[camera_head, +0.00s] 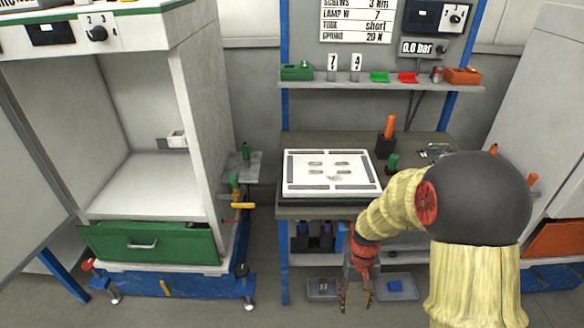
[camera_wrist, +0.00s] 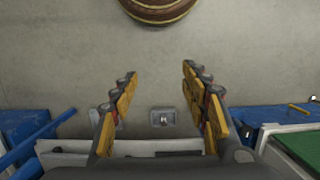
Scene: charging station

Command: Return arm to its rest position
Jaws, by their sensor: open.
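My gripper (camera_head: 356,296) hangs low in front of the workbench in the head view, fingers pointing down. In the wrist view my gripper (camera_wrist: 160,105) has its two yellow-and-grey fingers spread apart with nothing between them. My arm reaches in from the right in the head view, with a yellow cover, a dark rounded shell and a red joint. The gripper is below the bench top, near two low trays.
The workbench (camera_head: 430,150) carries a white fixture plate (camera_head: 330,173) and an orange-handled tool (camera_head: 389,127). A shelf (camera_head: 350,86) holds small bins above it. A cabinet with a green drawer (camera_head: 150,243) stands left. Below are a grey tray (camera_head: 322,289) and one with a blue item (camera_head: 395,286).

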